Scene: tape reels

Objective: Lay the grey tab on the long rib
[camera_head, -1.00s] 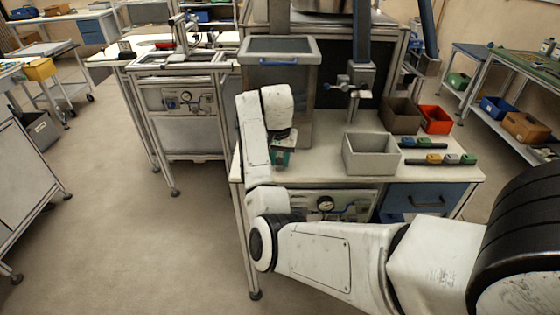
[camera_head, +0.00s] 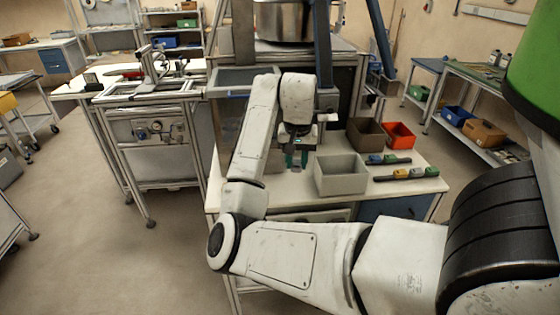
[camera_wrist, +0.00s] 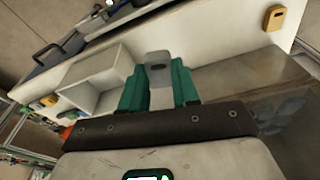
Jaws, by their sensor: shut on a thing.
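My gripper (camera_head: 297,158) has green fingers and hangs over the white bench, just left of the open grey bin. In the wrist view my gripper (camera_wrist: 159,84) is shut on the grey tab (camera_wrist: 158,67), a small rounded piece with a dark slot, held between the fingertips. The long rib (camera_head: 406,174) looks to be the front dark strip on the bench, right of the grey bin, with several coloured tabs on it. The shorter strip (camera_head: 388,160) lies behind it with a few tabs. Both are well right of my gripper.
The grey bin (camera_head: 341,175) stands between my gripper and the strips. It also shows in the wrist view (camera_wrist: 92,78). A brown bin (camera_head: 365,138) and an orange bin (camera_head: 399,135) stand behind the strips. A framed cabinet and blue post rise behind.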

